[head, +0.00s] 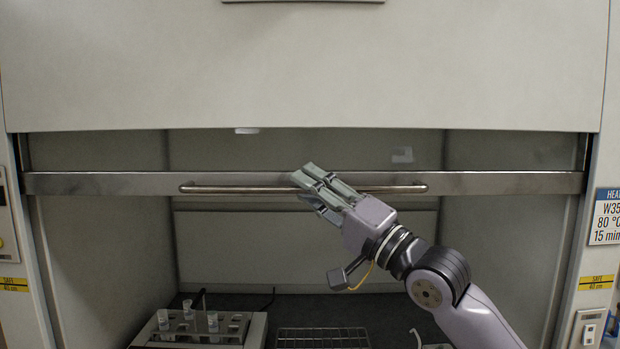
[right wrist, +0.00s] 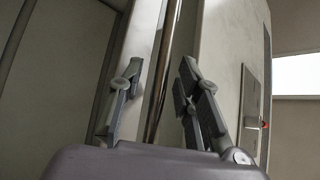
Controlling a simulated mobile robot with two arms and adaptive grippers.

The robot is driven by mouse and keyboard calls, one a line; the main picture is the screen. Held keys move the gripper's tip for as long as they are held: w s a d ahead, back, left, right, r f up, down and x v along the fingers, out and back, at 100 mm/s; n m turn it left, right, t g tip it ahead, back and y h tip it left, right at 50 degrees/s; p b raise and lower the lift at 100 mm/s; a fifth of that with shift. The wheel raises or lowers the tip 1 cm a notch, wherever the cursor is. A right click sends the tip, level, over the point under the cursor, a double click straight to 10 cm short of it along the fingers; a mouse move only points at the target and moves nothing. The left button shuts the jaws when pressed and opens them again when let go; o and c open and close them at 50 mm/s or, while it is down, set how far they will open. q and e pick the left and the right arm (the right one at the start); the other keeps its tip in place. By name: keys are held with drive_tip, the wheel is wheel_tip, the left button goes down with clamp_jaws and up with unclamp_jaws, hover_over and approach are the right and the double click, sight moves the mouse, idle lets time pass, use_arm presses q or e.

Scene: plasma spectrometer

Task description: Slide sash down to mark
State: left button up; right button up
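The sash's metal bottom rail (head: 100,183) runs level across the fume hood opening, with a round handle bar (head: 240,189) along its front. Yellow "SAFE 40 cm" marks sit on the left post (head: 13,285) and right post (head: 596,283), well below the rail. My right gripper (head: 310,187) is at the middle of the handle bar. In the right wrist view, the bar (right wrist: 164,75) passes between the fingers of the right gripper (right wrist: 160,85), with visible gaps on both sides. The fingers are open. My left gripper is not in view.
Inside the hood, a rack block (head: 250,328) with several white-capped vials stands at lower left. A wire rack (head: 322,338) lies beside it. A sign (head: 606,216) and an outlet (head: 588,330) are on the right post. Space directly below the rail looks clear.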

drive_tip(key=shift+w+a+r, duration=0.1)
drive_tip(key=shift+w+a, duration=0.05)
drive_tip(key=shift+c, duration=0.5)
clamp_jaws()
idle(0.4)
